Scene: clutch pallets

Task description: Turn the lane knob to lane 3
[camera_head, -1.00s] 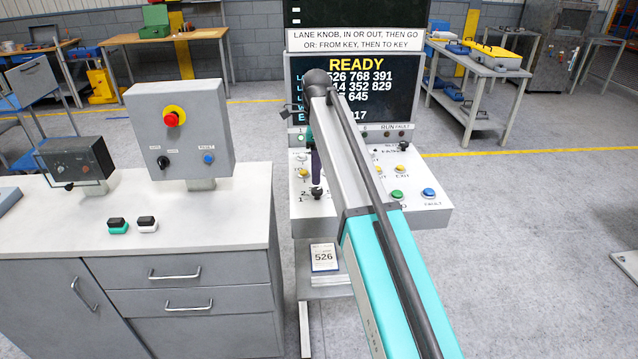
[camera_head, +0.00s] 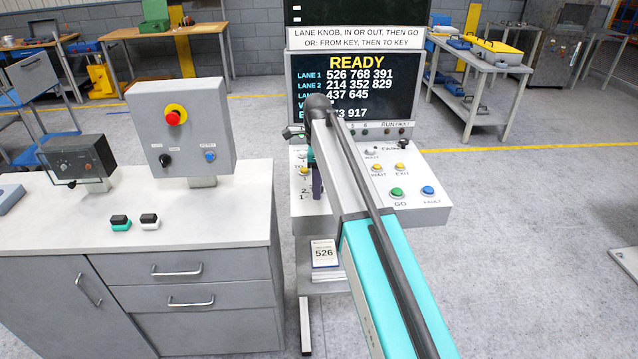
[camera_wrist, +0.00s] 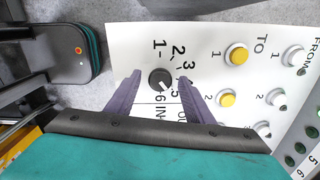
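The lane knob (camera_wrist: 160,78) is a round black knob on a white panel in the wrist view. Numbers from 1 to 6 are printed around it; some are partly covered by my finger. A pale mark shows on its lower right, but I cannot tell which number it points to. My gripper (camera_wrist: 159,73) is open, with one purple finger on each side of the knob; whether they touch it is unclear. In the head view my gripper (camera_head: 317,180) is over the panel's left part and hides the knob. The display (camera_head: 355,62) reads READY.
The panel (camera_head: 425,212) carries yellow WAIT and EXIT buttons, a green GO button (camera_head: 397,192) and a blue FAULT button (camera_head: 428,190). A card reading 526 (camera_head: 323,253) sits below. A grey cabinet (camera_head: 60,220) with a red stop button (camera_head: 172,118) stands left.

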